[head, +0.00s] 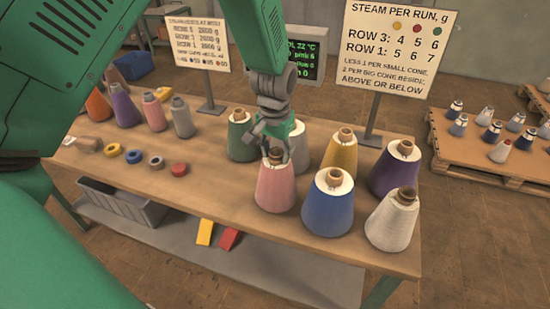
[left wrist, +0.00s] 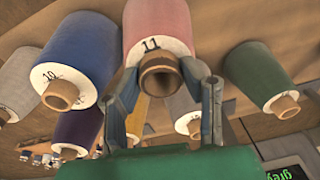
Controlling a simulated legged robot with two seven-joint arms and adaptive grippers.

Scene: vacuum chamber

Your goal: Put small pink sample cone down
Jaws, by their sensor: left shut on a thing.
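My left gripper (head: 275,152) points down and is shut on the brown tube tip of a pink cone (head: 275,189). In the left wrist view its fingers (left wrist: 160,78) lie on both sides of the tube of this pink cone (left wrist: 157,25), marked 11. The held cone is about as big as the blue cone (head: 327,205) beside it and stands upright; I cannot tell whether its base touches the table. A smaller pink cone (head: 154,113) stands at the left of the table (head: 215,205), away from the gripper. My right gripper is not in view.
Green (head: 241,137), yellow (head: 342,153), purple (head: 396,170) and white (head: 392,222) cones crowd around the held cone. Small purple (head: 124,107) and grey (head: 182,119) cones and coloured rings stand left. Bare tabletop lies left of the held cone. A sign (head: 395,45) stands behind.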

